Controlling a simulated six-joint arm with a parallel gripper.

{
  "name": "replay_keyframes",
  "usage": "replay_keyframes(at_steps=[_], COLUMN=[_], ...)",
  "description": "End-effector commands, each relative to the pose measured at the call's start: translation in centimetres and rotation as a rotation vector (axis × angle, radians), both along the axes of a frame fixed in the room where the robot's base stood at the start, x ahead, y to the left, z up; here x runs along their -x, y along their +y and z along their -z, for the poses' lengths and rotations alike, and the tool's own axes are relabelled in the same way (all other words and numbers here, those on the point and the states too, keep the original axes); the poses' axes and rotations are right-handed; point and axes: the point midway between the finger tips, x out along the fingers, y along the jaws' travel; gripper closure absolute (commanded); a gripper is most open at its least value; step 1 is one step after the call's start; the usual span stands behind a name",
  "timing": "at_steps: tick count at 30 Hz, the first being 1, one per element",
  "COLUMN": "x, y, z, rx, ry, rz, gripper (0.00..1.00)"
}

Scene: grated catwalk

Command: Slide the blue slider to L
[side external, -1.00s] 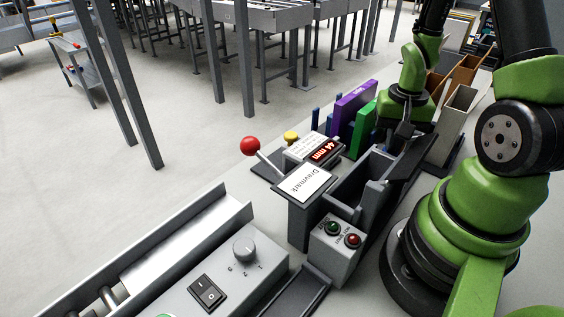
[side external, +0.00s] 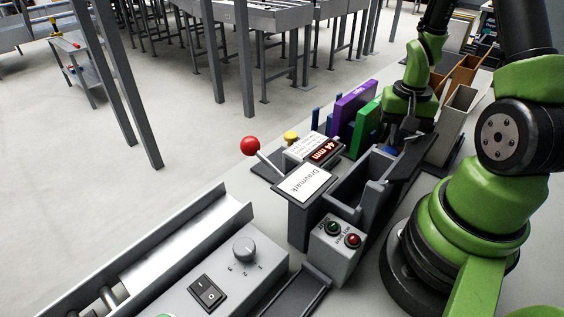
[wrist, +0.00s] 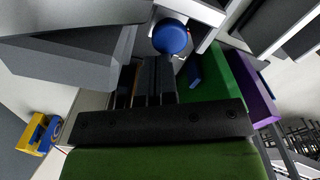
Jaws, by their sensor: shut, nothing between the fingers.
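A round blue knob (wrist: 170,37), which looks like the blue slider's handle, shows at the top of the wrist view. In the side view a small bit of blue (side external: 390,149) shows just below my gripper (side external: 408,132), partly hidden. My gripper's dark fingers (wrist: 153,80) are shut with nothing between them. Their tips are close to the knob and just below it in the wrist view; I cannot tell whether they touch it. No L mark can be made out in either view.
Green (side external: 367,122) and purple (side external: 355,106) upright panels stand left of my gripper. A grey device with a display (side external: 323,151) and a red-balled lever (side external: 250,146) is nearer. A button box (side external: 336,248) stands in front. Tan and grey bins (side external: 459,100) stand to the right.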

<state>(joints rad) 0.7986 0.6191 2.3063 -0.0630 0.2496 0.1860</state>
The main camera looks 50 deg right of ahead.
Motion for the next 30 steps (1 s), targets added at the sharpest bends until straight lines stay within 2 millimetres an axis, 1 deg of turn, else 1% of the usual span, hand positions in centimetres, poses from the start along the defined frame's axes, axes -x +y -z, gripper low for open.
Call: replay_keyframes(at_steps=[30], x=[0.0], y=[-2.2], z=[0.0], rx=[0.000], ry=[0.000], rz=[0.001], gripper=[1.00])
